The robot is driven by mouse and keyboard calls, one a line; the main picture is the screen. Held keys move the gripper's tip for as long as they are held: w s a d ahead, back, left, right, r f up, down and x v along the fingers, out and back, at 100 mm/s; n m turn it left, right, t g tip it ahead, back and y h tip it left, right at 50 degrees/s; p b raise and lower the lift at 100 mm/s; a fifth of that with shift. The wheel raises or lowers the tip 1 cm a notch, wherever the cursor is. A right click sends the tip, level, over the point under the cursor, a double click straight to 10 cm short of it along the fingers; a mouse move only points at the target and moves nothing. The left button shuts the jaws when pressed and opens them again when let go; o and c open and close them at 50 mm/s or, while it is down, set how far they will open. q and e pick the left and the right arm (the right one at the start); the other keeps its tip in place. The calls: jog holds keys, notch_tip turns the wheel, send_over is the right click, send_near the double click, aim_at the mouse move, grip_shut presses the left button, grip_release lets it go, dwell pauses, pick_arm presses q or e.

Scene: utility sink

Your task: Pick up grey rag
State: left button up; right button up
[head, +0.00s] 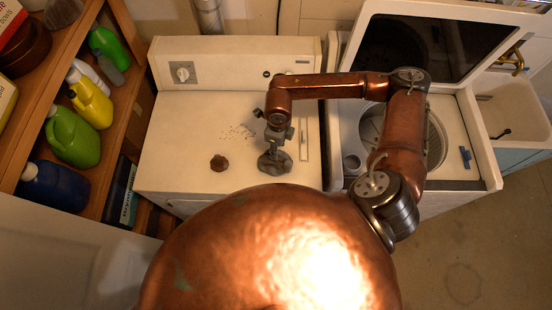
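The grey rag (284,165) is a crumpled lump on the white top of the dryer-like machine, near its front and right of centre. My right arm arches over from the right, and my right gripper (274,154) points down at the rag. Its fingertips look to be at or just over the rag's upper part. The fingers are small and dark against the rag, so I cannot tell whether they are open or closed on it. My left gripper is not in view.
A small brown lump (219,163) lies left of the rag, with dark specks (236,133) behind. An open-lidded washer (345,140) stands right, beside a sink (515,110). Shelves with several bottles (75,137) stand left. The machine top's left side is clear.

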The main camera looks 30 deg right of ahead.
jog(key=shift+f, duration=0.65)
jog(key=shift+c, duration=0.5)
grip_shut()
